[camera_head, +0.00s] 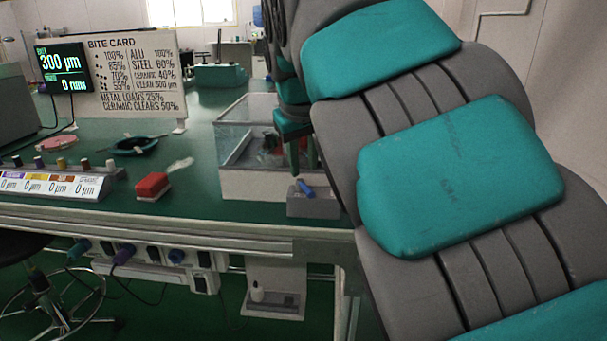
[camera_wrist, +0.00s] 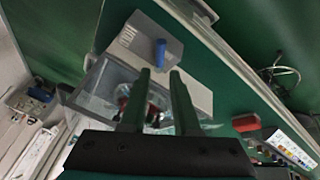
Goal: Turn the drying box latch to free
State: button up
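The drying box (camera_head: 262,185) is a clear-walled case with a pale base on the green bench, partly hidden by my arm. At its front right is a grey block (camera_head: 322,207) bearing a small blue latch handle (camera_head: 305,188). In the wrist view the blue latch handle (camera_wrist: 161,52) stands on the grey block (camera_wrist: 150,35), just beyond my fingertips and roughly in line with the gap between them. My gripper (camera_wrist: 160,72) has its two green fingers apart, with nothing between the tips. In the head view my gripper (camera_head: 303,168) points down just above the latch. Small lettering on the block is unreadable.
A red block (camera_head: 153,186) lies on the bench to the left, near a row of knobs with displays (camera_head: 55,183). A bite card sign (camera_head: 135,75) and a black screen (camera_head: 62,68) stand behind. The bench's front edge (camera_head: 180,228) runs below the box.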

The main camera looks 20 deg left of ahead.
jog(key=v, duration=0.2)
jog(key=shift+s+r, duration=0.15)
jog(key=shift+r, duration=0.15)
jog(key=s+d+f+m+g+h, duration=0.1)
jog(key=s+d+f+m, duration=0.15)
jog(key=d, duration=0.45)
jog(key=s+d+f+m+g, duration=0.1)
jog(key=d+f, duration=0.3)
jog(key=d, duration=0.4)
jog(key=s+d+f+m+h, duration=0.1)
jog(key=d+f+m, duration=0.15)
jog(key=d, duration=0.45)
jog(key=s+d+f+m+g, duration=0.1)
jog(key=s+d+f, duration=0.4)
jog(key=s+f, duration=0.5)
jog(key=s+d+f+m+g, duration=0.2)
jog(key=s+d+f, duration=0.4)
jog(key=s, duration=0.8)
notch_tip(320, 180, down, 4)
jog(key=shift+d+r+g+y, duration=0.15)
jog(key=shift+d+g+y, duration=0.15)
jog(key=shift+g, duration=0.5)
